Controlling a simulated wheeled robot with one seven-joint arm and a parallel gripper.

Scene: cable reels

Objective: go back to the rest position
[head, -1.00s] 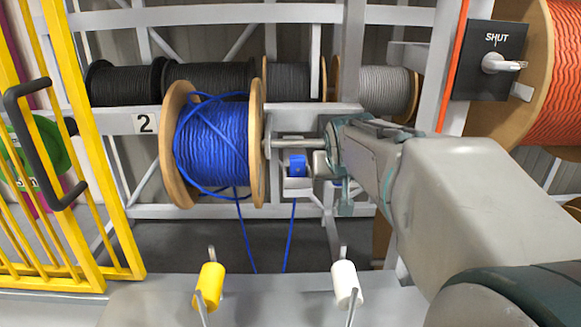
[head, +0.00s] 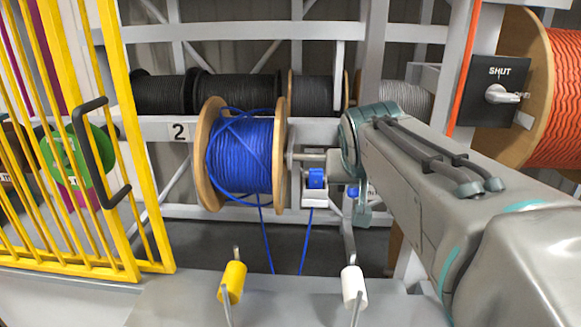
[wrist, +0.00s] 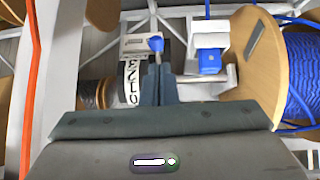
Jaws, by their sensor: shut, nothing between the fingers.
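My gripper (wrist: 158,88) shows in the wrist view with its narrow fingers together and nothing between them. A small blue knob (wrist: 156,43) appears just past the fingertips; I cannot tell whether they touch it. In the head view my arm reaches in from the lower right, and the fingers are mostly hidden behind its wrist. The blue cable reel (head: 240,158) hangs on the rack just left of my wrist, with loose blue cable trailing down. A blue block on a grey bracket (head: 316,178) sits between the reel and my wrist.
A yellow barrier gate (head: 150,200) stands at left. A black panel marked SHUT with a lever (head: 497,93) and an orange reel (head: 560,100) are at right. A yellow roller (head: 232,282) and a white roller (head: 353,287) stand in front. Dark reels (head: 240,92) line the back.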

